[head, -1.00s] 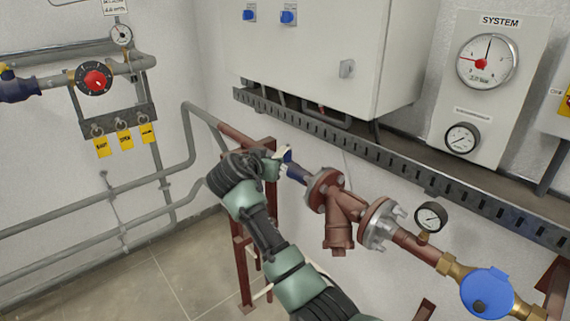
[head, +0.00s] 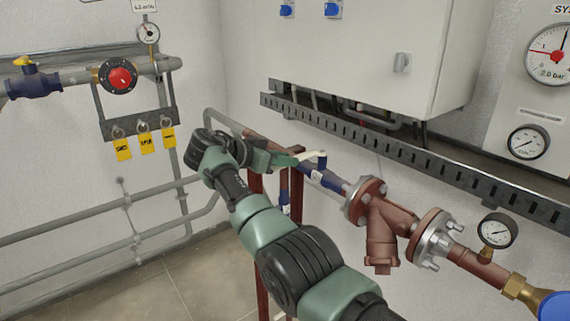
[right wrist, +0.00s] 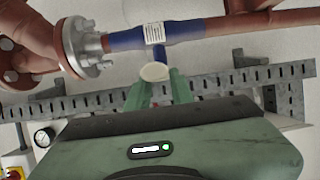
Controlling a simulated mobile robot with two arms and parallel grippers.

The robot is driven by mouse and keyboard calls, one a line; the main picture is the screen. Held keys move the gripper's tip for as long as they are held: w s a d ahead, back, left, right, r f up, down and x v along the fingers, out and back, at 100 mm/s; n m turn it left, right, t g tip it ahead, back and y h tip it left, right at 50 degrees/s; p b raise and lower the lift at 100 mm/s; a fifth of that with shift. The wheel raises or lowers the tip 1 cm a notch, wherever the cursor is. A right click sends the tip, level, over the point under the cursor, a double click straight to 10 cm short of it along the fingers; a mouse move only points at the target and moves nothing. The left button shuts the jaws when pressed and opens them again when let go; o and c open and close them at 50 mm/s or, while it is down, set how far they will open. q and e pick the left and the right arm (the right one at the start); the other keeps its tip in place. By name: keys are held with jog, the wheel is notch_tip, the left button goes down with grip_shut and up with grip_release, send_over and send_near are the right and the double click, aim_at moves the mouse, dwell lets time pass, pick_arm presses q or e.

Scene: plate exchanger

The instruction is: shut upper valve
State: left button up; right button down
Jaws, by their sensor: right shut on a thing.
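The upper valve (head: 325,179) is a blue body in the red-brown pipe, left of a flange, with a blue stem on top. Its pale lever (head: 303,155) points left from the stem, toward my gripper. My right gripper (head: 291,159) is shut on the lever. In the right wrist view, the lever's pale rounded end (right wrist: 154,72) shows at the tips of the green fingers (right wrist: 158,88), in front of the blue valve body (right wrist: 160,37). A second blue part (head: 285,206) shows lower down, partly hidden. My left gripper is not in view.
A slotted cable tray (head: 400,152) runs just behind and above the pipe, below a grey cabinet (head: 370,50). A red-brown strainer (head: 382,235) hangs to the right. Another blue valve (head: 35,82) and a red knob (head: 121,78) are on the left wall.

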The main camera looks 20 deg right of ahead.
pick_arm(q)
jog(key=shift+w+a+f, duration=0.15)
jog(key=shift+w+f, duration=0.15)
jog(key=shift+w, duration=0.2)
pick_arm(e)
jog(key=shift+w+a+r+m, duration=0.1)
jog(key=shift+w+m, duration=0.2)
jog(key=shift+g, duration=0.3)
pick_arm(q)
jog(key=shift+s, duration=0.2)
pick_arm(e)
jog(key=c, duration=1.2)
grip_release()
jog(key=shift+w, duration=0.15)
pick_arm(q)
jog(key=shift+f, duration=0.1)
pick_arm(e)
jog(key=shift+a, duration=0.1)
